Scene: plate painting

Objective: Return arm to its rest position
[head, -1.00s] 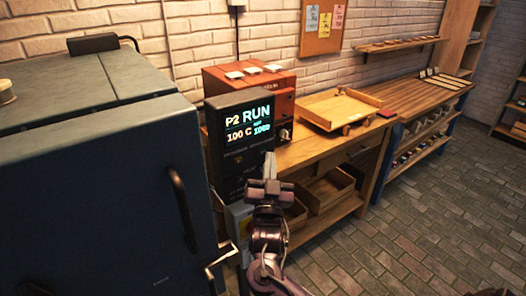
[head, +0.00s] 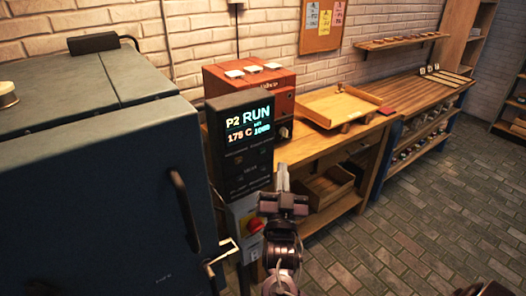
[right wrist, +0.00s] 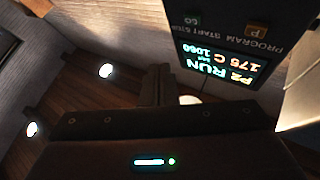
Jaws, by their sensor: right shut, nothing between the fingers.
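My right gripper (head: 283,180) is shut and empty, pointing up in front of the lower edge of the dark control panel (head: 243,165). I cannot tell whether it touches the panel. In the right wrist view the same display (right wrist: 222,72) appears upside down above the dark gripper body (right wrist: 165,140).
The large blue-grey kiln (head: 100,190) with a dark handle (head: 185,210) stands at the left. A red button (head: 255,226) sits below the panel. A wooden bench (head: 340,140) carries a red-brown box (head: 250,82) and a wooden tray (head: 335,104). Brick floor (head: 410,220) is clear at the right.

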